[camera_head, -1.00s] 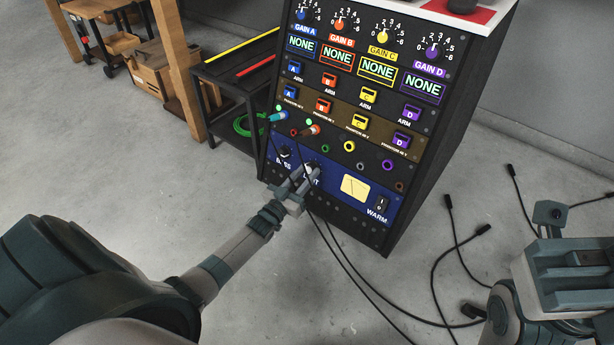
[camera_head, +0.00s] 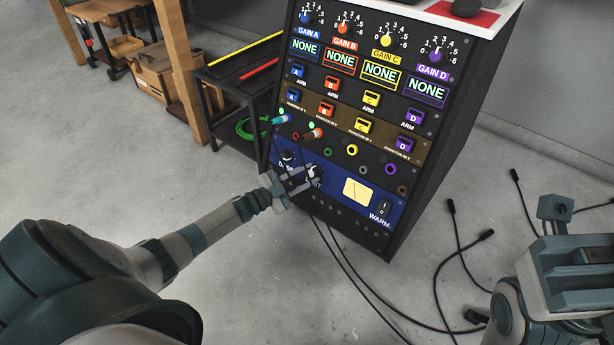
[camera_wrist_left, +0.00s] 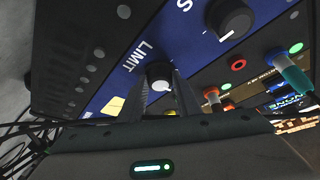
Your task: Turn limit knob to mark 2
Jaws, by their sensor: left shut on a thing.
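The limit knob (camera_wrist_left: 159,74) is a black round knob beside the white LIMIT label on the blue panel. In the left wrist view it lies between the tips of my left gripper (camera_wrist_left: 160,92), which is shut on it. A white pointer line shows on the knob's lower side; its scale marks are too small or hidden to read. In the head view my left gripper (camera_head: 303,182) reaches in from the left, with its fingers at the limit knob (camera_head: 314,172). My right arm shows at the lower right, but its fingers cannot be made out.
Another black knob (camera_wrist_left: 230,18) sits next to the limit knob. Loose black cables (camera_head: 455,250) lie on the floor.

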